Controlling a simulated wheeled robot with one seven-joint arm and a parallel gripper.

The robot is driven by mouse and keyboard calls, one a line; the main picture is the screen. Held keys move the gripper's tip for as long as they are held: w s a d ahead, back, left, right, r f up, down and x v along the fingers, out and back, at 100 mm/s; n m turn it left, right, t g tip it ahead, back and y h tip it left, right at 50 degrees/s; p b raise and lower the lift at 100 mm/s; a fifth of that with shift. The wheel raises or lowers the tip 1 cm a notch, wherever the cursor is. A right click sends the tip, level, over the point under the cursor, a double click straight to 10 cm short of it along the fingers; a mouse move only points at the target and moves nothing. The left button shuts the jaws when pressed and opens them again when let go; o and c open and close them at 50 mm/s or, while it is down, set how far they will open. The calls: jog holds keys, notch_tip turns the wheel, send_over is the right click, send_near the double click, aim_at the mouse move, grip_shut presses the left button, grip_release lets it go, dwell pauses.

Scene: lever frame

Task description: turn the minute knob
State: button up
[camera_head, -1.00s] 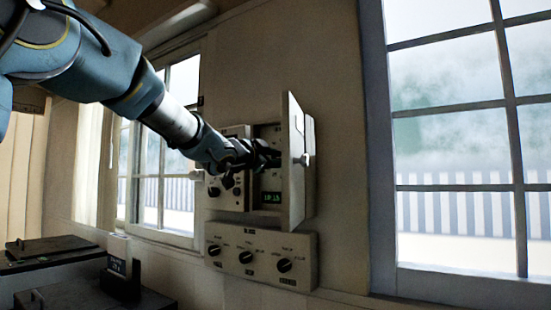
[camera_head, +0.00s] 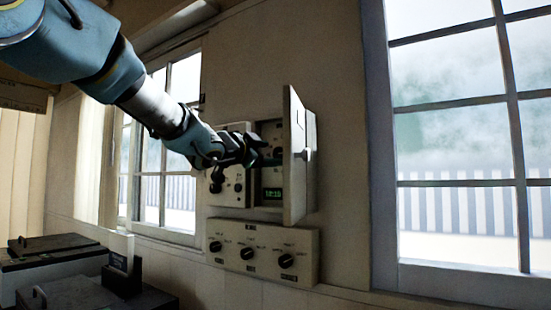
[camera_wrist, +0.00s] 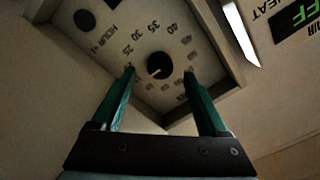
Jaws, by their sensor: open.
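The minute knob is probably the round black knob (camera_wrist: 160,65) with a pale pointer line, on a pale panel (camera_wrist: 218,62) in the wrist view. Numbers such as 25, 30, 35 and 40 ring it. My gripper (camera_wrist: 160,73) is open, with one green finger on each side of the knob in the picture. I cannot tell whether the tips touch it or hang short of it. In the head view my gripper (camera_head: 262,154) is in front of the opened wall cabinet, partly covering its inside. A green digital display (camera_head: 272,193) shows below; its digits are blurred.
Another black knob (camera_wrist: 85,20) sits near an HOUR label. The cabinet door (camera_head: 295,160) stands open on the right. A switch panel (camera_head: 263,251) with three knobs is below. A panel with a knob (camera_head: 238,187) is left. Windows flank the wall.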

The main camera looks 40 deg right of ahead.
jog(key=b+v, duration=0.1)
jog(key=v, duration=0.6)
dwell(0.3)
jog(key=w+a+f+n+t+y, duration=0.55)
jog(key=w+a+f+n, duration=0.25)
jog(key=w+a+f, duration=0.5)
jog(key=w+a+f+n+y, duration=0.2)
jog(key=a+f+n+y, duration=0.1)
jog(key=a+f, duration=0.3)
jog(key=w+a+f+n+y, duration=0.2)
jog(key=a+f+y, duration=0.2)
jog(key=a+f, duration=0.3)
jog(key=s+a+f+n+g+y, duration=0.2)
jog(key=a+f+n+g+y, duration=0.1)
jog(key=a+f, duration=0.5)
jog(key=s+a+f+n+g+y, duration=0.2)
jog(key=s+a+f+n+g, duration=0.3)
jog(key=s+a+f, duration=0.6)
jog(key=s+a+n, duration=0.1)
jog(key=s+a, duration=0.2)
jog(key=a, duration=0.1)
jog(key=shift+s+f+n+g, duration=0.2)
jog(key=shift+s+n+g, duration=0.1)
jog(key=shift+n+g, duration=0.1)
